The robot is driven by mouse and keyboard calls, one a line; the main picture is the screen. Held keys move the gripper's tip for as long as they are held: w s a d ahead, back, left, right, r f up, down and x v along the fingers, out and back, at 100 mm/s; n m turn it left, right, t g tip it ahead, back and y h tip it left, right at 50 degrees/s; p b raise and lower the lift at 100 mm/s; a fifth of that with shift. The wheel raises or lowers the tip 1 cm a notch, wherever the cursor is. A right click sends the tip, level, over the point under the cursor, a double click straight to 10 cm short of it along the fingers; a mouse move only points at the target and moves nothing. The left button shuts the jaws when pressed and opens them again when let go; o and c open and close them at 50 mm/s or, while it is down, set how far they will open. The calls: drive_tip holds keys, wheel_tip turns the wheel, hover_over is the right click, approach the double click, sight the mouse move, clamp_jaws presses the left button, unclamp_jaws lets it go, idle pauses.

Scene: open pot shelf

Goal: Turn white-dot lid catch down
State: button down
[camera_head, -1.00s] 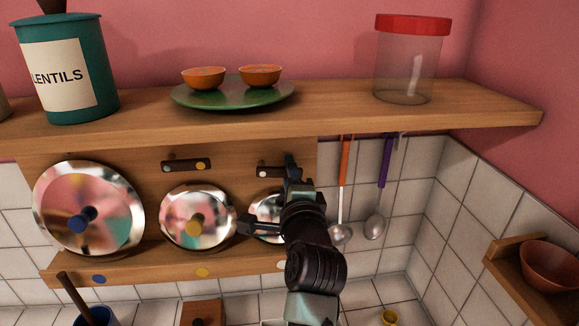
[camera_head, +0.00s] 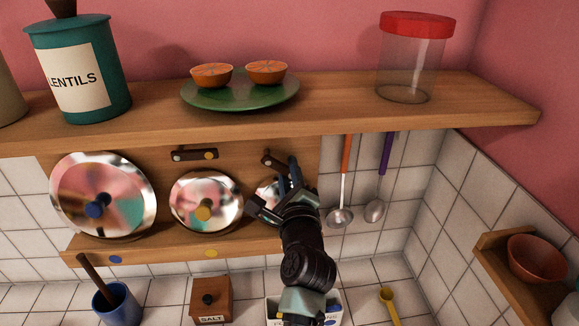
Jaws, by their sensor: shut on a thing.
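The white-dot lid catch (camera_head: 271,160) is a short dark bar on the wooden rack, above the smallest lid. It is tilted, with its left end high and its right end sloping down to my fingers. My gripper (camera_head: 289,178) is shut on the catch's right end, which the fingers mostly hide. The small shiny lid (camera_head: 266,191) is behind my gripper and largely covered. The white dot on the lower rail is hidden by my arm.
A large lid (camera_head: 103,180) with a blue knob stands at left. The shelf (camera_head: 340,110) overhangs the rack. Ladles (camera_head: 340,215) hang close on the right.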

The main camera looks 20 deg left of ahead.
idle(0.3)
drive_tip(key=c, duration=0.7)
unclamp_jaws()
drive_tip(key=b+v, duration=0.2)
drive_tip(key=v, duration=1.1)
